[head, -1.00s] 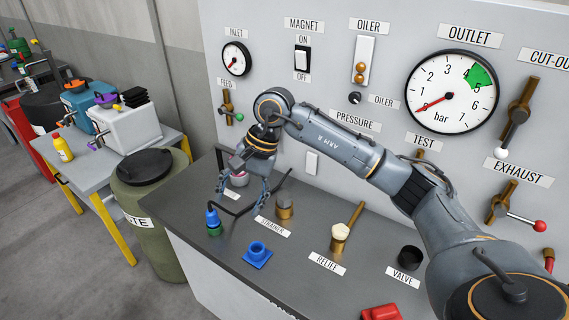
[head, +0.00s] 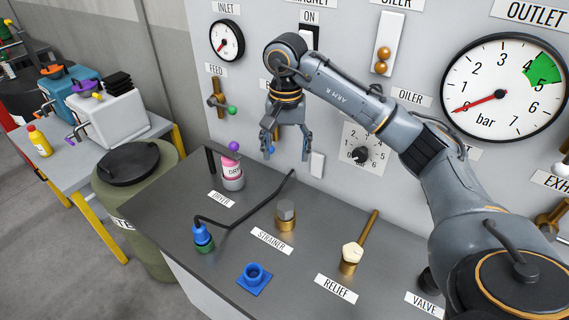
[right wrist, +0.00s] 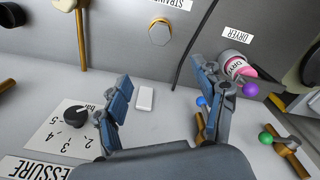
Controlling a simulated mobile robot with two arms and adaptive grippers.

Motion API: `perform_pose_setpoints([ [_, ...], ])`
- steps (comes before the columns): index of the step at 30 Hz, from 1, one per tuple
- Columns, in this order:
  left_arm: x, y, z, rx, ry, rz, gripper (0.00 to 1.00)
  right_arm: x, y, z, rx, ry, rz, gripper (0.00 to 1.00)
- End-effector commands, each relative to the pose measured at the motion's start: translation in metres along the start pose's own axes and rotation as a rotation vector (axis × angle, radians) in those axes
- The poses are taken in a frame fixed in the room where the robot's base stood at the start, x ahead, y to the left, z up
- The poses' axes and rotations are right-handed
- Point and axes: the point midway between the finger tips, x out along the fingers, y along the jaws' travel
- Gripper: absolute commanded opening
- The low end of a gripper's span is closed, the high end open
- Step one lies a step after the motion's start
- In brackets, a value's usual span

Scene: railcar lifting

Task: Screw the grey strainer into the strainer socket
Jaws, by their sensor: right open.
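The grey strainer (head: 286,207) is a grey hexagonal piece upright on top of the brass strainer socket (head: 286,223), behind the STRAINER label. How deep it sits is hard to tell. In the right wrist view the strainer (right wrist: 159,34) shows from above, at the top middle, with brass around its edge. My right gripper (head: 286,156) is open and empty, fingers pointing down, above and behind the strainer near the panel. Its two spread fingers also show in the right wrist view (right wrist: 161,72), apart from the strainer. My left gripper is not in view.
A pink and white dryer (head: 232,174) with a purple ball stands left of the strainer. A black hose (head: 245,207) runs to a blue-green connector (head: 202,238). A blue socket (head: 254,278) is in front, the relief valve (head: 352,256) to the right. The panel is close behind.

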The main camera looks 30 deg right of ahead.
Motion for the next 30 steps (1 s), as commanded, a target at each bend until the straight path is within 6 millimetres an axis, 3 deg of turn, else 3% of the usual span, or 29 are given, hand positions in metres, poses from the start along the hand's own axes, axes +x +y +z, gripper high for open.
perform_pose_setpoints([
  [1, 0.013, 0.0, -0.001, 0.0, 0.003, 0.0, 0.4, 0.013, 0.0, 0.0, -0.001, 0.0, -0.001, 0.7],
  [5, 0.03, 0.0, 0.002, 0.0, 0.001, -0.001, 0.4, 0.03, 0.0, 0.0, -0.001, 0.0, -0.001, 0.7],
  [12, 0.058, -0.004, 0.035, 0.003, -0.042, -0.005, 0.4, 0.059, -0.001, 0.0, -0.001, 0.0, -0.002, 0.7],
  [15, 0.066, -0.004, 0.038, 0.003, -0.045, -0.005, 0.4, 0.068, -0.001, 0.0, 0.0, 0.0, -0.002, 0.7],
  [23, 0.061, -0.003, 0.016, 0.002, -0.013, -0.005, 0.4, 0.084, 0.0, 0.001, 0.0, -0.004, 0.0, 0.7],
  [30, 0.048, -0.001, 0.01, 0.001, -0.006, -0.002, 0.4, 0.128, 0.0, 0.002, 0.0, -0.005, 0.002, 0.7],
])
